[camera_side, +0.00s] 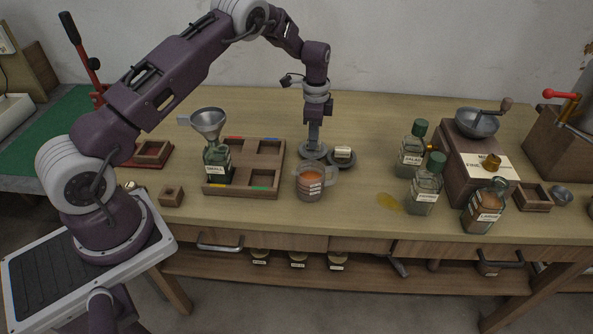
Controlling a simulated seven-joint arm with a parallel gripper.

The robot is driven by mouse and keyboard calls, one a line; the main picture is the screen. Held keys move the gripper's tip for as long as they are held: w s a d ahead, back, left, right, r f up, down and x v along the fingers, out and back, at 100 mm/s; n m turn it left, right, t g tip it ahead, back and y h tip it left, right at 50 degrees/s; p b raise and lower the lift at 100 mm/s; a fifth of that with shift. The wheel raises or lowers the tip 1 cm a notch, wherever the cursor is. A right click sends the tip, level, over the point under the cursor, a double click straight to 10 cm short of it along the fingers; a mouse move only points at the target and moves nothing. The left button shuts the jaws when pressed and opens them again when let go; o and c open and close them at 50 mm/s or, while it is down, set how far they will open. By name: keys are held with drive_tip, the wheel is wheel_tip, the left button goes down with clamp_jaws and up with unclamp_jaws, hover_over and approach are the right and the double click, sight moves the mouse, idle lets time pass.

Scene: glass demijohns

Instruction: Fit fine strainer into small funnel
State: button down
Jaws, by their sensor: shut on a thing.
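The small funnel (209,121) is a grey metal cone with a tab on its left. It sits upright in the neck of a green glass bottle labelled SMALL (217,163), which stands in a wooden tray. My gripper (313,146) points down at the middle of the table, right of the funnel and behind a jug. It is shut on a grey round thing (314,152), low at or just above the tabletop. This looks like the fine strainer, but it is too small to be sure. The fingertips are hard to make out.
The divided wooden tray (245,191) has coloured edge marks. A clear jug (310,187) with orange contents stands in front of my gripper. A grey dish (342,163) with a pale block is close on its right. Labelled bottles (425,190) and a grinder (474,160) stand at right.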

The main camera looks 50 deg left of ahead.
drive_tip(key=shift+r, duration=2.5)
drive_tip(key=s+a+r, duration=0.3)
drive_tip(key=s+r, duration=0.8)
drive_tip(key=s, duration=0.2)
drive_tip(key=s+a+r, duration=0.4)
drive_tip(key=s+r, duration=0.8)
drive_tip(key=shift+s+r+n, duration=0.15)
drive_tip(key=shift+s+n, duration=0.25)
drive_tip(key=shift+f, duration=2.95)
drive_tip(key=shift+f, duration=1.6)
